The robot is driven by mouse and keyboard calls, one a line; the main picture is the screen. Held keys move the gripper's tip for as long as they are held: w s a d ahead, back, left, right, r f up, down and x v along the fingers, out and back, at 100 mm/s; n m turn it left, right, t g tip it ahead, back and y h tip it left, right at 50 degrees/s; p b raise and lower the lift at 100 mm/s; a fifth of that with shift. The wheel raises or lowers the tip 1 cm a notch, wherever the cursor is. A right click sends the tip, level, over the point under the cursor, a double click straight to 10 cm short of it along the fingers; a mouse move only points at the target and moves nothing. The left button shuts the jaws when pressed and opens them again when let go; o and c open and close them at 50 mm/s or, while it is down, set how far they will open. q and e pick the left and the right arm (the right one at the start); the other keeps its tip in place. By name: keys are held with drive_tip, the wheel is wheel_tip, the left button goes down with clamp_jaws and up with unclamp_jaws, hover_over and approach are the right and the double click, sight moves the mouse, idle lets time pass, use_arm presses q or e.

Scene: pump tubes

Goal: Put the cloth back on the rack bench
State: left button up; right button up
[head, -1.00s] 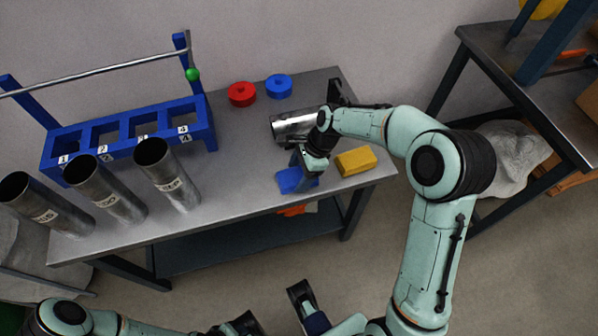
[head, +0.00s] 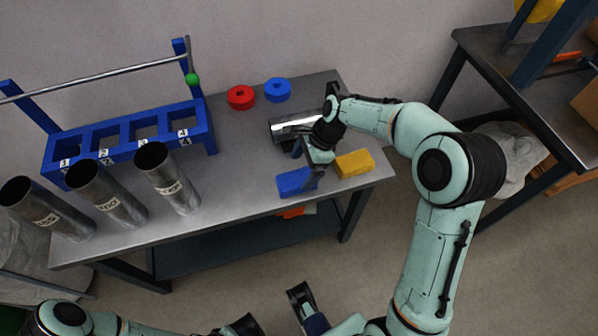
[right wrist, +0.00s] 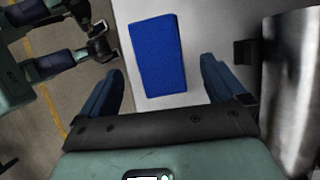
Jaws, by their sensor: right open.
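The blue cloth (head: 295,182) lies flat on the rack bench (head: 240,185), near its front edge, as a small block-like pad. It also shows in the right wrist view (right wrist: 155,55), lying ahead of and between my right fingers. My right gripper (head: 308,165) is open and empty, just above and beside the cloth; its two blue fingers (right wrist: 160,82) are wide apart. My left gripper (head: 272,310) is at the bottom of the head view, away from the bench, with its fingers apart and nothing seen between them.
A steel tube (head: 290,127) lies behind my right gripper, and a yellow block (head: 355,163) sits right of the cloth. Red (head: 240,97) and blue (head: 278,90) rings lie at the back. The blue rack (head: 130,140) and several upright tubes (head: 167,180) occupy the left.

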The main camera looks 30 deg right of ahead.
use_arm(q)
drive_tip(key=shift+s+r+p, duration=0.35)
drive_tip(key=shift+r+p, duration=0.35)
drive_tip(key=shift+r, duration=0.05)
use_arm(e)
drive_tip(key=v, duration=0.8)
use_arm(q)
drive_tip(key=shift+s, duration=0.1)
use_arm(e)
drive_tip(key=shift+s+f, duration=0.1)
